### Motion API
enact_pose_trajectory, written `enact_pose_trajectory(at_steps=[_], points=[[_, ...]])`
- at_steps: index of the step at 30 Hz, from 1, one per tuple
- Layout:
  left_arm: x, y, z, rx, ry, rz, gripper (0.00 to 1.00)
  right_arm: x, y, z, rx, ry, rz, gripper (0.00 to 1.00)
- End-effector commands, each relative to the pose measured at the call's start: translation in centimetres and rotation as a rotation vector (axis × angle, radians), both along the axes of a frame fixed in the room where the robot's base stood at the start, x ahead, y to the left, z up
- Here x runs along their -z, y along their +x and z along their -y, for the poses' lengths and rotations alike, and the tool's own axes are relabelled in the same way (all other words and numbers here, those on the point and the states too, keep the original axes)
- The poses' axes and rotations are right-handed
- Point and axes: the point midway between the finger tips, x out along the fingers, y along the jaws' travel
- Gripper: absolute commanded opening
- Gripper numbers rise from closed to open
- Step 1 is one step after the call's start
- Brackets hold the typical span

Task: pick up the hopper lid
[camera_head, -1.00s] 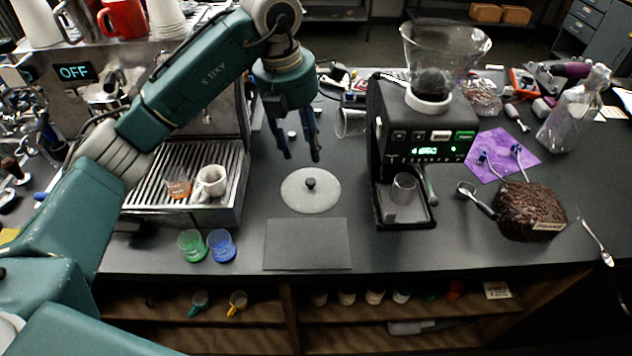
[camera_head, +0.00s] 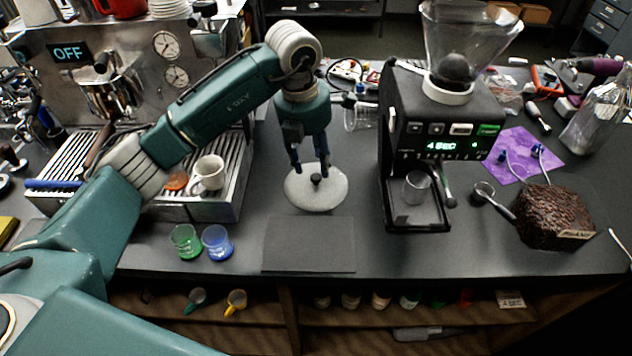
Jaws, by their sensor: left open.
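The hopper lid (camera_head: 318,199) is a pale round disc with a small dark knob (camera_head: 317,180) in its middle. It lies flat on the dark counter, between the espresso machine and the grinder. My left gripper (camera_head: 312,171) is open and points down just above and behind the knob, its fingers overlapping the lid's far part in the picture. I cannot tell whether a finger touches the knob. The grinder (camera_head: 440,120) stands to the right with its clear hopper (camera_head: 462,45) open on top. My right gripper is not in view.
A dark mat (camera_head: 308,245) lies in front of the lid. The espresso machine (camera_head: 190,205) holds a white cup (camera_head: 208,174). A brown textured block (camera_head: 555,215) and purple cloth (camera_head: 522,155) lie right of the grinder.

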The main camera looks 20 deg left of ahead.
Motion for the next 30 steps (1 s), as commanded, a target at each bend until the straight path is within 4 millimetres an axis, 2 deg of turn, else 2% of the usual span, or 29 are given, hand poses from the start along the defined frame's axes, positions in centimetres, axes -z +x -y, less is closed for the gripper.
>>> enact_pose_trajectory(at_steps=[5, 9, 18, 24, 30], points=[[2.3, 0.2, 0.1, -0.002, 0.000, -0.007, 0.42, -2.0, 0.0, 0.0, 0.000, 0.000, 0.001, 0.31], [4.2, 0.6, 0.3, 0.000, -0.001, -0.004, 0.42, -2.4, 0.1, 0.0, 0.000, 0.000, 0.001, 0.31], [4.9, 0.7, 0.3, 0.000, 0.000, 0.000, 0.42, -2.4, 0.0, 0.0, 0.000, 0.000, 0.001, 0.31], [4.9, 0.7, 0.3, 0.000, -0.001, 0.000, 0.02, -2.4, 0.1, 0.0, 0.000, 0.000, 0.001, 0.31], [4.8, 0.7, 0.3, 0.000, -0.001, 0.000, 0.00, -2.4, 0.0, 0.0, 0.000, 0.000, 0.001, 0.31]])
